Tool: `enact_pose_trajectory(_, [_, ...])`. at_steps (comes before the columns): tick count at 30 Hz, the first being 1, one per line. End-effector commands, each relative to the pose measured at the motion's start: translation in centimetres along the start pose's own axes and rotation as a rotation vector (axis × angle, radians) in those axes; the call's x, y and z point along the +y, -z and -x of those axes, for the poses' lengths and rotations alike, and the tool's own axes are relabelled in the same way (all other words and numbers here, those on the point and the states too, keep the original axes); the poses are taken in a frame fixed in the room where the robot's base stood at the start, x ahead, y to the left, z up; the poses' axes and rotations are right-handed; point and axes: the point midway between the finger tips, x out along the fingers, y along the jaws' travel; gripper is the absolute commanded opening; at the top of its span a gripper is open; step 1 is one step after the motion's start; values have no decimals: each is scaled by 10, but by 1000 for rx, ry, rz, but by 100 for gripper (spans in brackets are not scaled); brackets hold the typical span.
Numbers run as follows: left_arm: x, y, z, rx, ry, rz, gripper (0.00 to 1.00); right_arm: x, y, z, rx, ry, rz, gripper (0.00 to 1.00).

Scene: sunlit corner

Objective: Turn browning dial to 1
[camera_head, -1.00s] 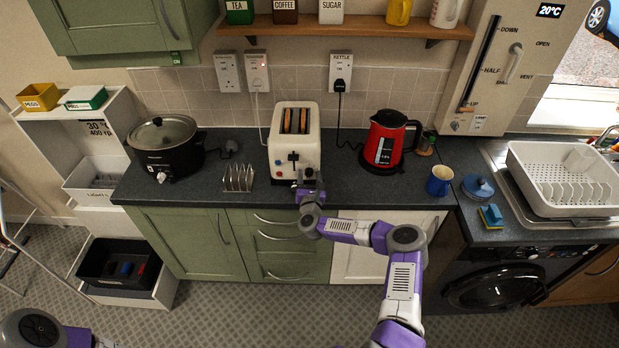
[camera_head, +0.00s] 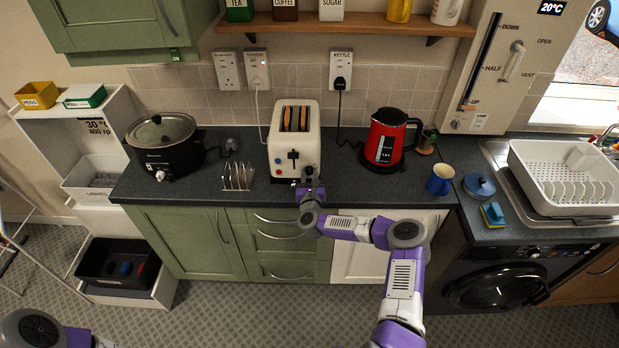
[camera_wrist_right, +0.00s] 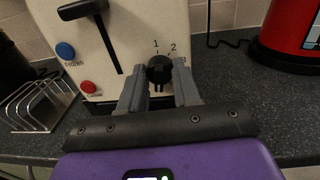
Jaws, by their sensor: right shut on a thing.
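The cream toaster (camera_head: 281,150) stands on the worktop with bread in its top slots. Its black browning dial (camera_wrist_right: 160,69) shows in the right wrist view, below the printed marks 1 and 2. My right gripper (camera_head: 308,178) is at the toaster's front; in the wrist view my right gripper (camera_wrist_right: 160,82) has one finger on each side of the dial, shut on it. The dial's pointer direction is hard to tell. The fingers hide its lower sides. In the head view the gripper hides the dial. My left gripper is out of view.
Left of the dial are the toaster's black lever (camera_wrist_right: 105,38), blue button (camera_wrist_right: 65,50) and red button (camera_wrist_right: 88,87). A wire toast rack (camera_head: 238,177) stands to the left. A red kettle (camera_head: 384,140) stands to the right, with bare worktop between it and the toaster.

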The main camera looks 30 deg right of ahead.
Motion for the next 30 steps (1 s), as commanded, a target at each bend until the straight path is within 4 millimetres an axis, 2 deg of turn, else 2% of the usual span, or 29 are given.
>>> enact_pose_trajectory(30, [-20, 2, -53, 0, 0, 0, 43, 3, 0, 0, 50, 7, 956, 1])
